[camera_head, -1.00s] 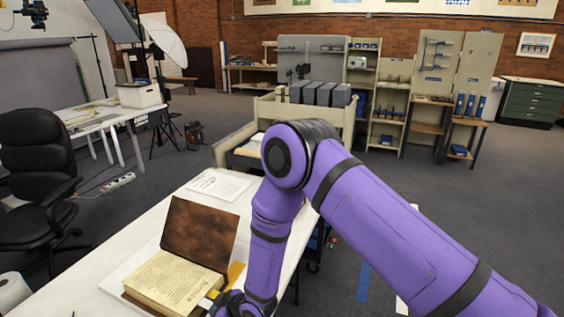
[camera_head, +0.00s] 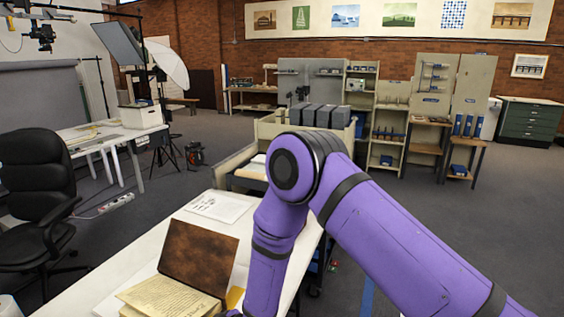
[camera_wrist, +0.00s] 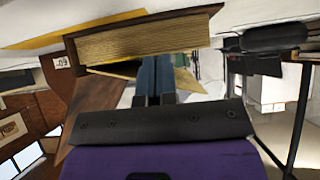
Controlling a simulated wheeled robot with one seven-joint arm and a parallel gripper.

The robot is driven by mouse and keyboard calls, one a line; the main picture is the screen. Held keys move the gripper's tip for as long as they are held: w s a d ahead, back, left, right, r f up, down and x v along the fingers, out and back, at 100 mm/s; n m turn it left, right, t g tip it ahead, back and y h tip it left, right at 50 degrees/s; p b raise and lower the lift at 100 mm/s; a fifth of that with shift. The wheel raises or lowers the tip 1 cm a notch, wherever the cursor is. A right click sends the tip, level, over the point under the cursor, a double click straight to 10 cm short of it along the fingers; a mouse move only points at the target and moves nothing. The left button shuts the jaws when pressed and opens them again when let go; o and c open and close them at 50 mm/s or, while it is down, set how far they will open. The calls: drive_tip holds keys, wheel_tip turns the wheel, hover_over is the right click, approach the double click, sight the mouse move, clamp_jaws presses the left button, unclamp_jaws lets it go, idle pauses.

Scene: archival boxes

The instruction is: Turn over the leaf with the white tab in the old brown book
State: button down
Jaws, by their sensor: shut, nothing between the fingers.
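The old brown book lies open on the white table, its mottled brown cover (camera_head: 200,255) raised at the back and its text page (camera_head: 165,298) cut by the picture's lower edge. In the wrist view the thick page block (camera_wrist: 145,38) crosses the top, with the brown cover (camera_wrist: 98,92) at left. My gripper (camera_wrist: 155,65) is shut and empty, its fingertips close to the page block's edge; I cannot tell whether they touch it. A yellowish sheet edge (camera_wrist: 186,80) shows beside the fingers. A small white label with dark marks (camera_wrist: 61,62) shows at left; I cannot tell if it is the tab.
Printed sheets (camera_head: 218,206) lie on the table (camera_head: 75,300) behind the book. A black chair (camera_head: 35,200) stands at left. A cart (camera_head: 265,130) with grey boxes (camera_head: 320,116) is beyond the table. Open floor lies to the right.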

drive_tip(key=shift+w+d+r, duration=0.1)
drive_tip(key=shift+w+r, duration=0.05)
drive_tip(key=shift+r, duration=0.95)
drive_tip(key=shift+r, duration=0.15)
drive_tip(key=shift+w+d+r, duration=0.1)
drive_tip(key=shift+w+r, duration=0.1)
drive_tip(key=shift+r, duration=0.3)
drive_tip(key=shift+w+d+r, duration=0.1)
drive_tip(key=shift+w+r, duration=0.05)
drive_tip(key=shift+r, duration=0.45)
drive_tip(key=shift+w+d+r, duration=0.2)
drive_tip(key=shift+w+r, duration=0.4)
drive_tip(key=shift+r, duration=0.35)
